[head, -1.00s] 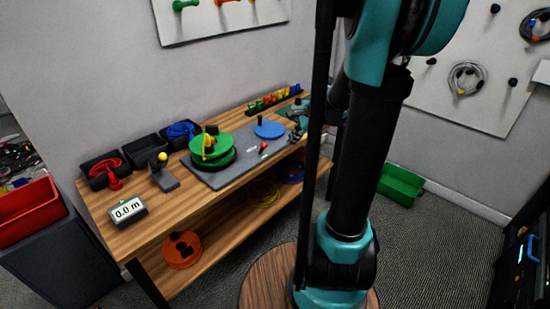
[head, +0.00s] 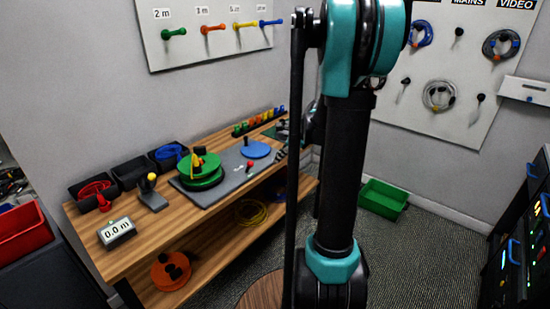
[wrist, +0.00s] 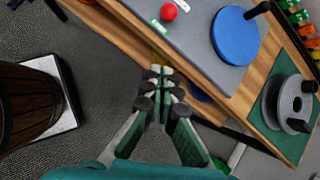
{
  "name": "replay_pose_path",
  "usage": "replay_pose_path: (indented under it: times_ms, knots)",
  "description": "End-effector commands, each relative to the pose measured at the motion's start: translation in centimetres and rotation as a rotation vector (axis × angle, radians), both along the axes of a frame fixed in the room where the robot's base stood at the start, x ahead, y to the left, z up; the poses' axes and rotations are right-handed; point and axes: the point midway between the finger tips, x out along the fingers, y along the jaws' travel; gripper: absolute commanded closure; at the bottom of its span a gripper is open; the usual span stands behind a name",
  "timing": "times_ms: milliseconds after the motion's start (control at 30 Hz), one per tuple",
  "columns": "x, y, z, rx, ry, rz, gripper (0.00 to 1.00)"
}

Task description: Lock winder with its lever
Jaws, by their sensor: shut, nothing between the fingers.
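The winder is a grey board (head: 226,184) on the wooden bench, with a green reel (head: 203,178) and a flat blue disc (head: 257,149) with a black upright handle. A small red ball knob (head: 250,164) stands on the board between them, apparently the lever's end. The wrist view shows the red knob (wrist: 169,11), the blue disc (wrist: 236,36) and the board (wrist: 200,42) at its top. My gripper (wrist: 161,72) is shut and empty, appearing in front of the bench's edge, apart from the knob. In the head view my arm hides the gripper.
A display (head: 116,232) reads 0.0 m, beside a yellow-knobbed post (head: 151,192). Black bins with cables line the bench's back. A grey spool (wrist: 291,102) lies on a green mat (wrist: 268,118). A green crate (head: 383,199) is on the floor. Open floor lies before the bench.

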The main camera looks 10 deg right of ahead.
Motion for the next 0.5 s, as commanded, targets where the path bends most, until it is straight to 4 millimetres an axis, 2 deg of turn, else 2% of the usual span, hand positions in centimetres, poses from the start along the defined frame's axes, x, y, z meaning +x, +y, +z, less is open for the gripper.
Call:
replay_pose_path:
  times_ms: [400, 433, 500]
  knots:
    - [2.9, 3.2, -6.1, 0.0, -0.001, 0.003, 1.0]
    - [3.1, 3.4, -6.5, -0.001, -0.001, 0.002, 1.0]
    - [3.5, 4.5, -5.8, -0.001, -0.001, 0.004, 1.0]
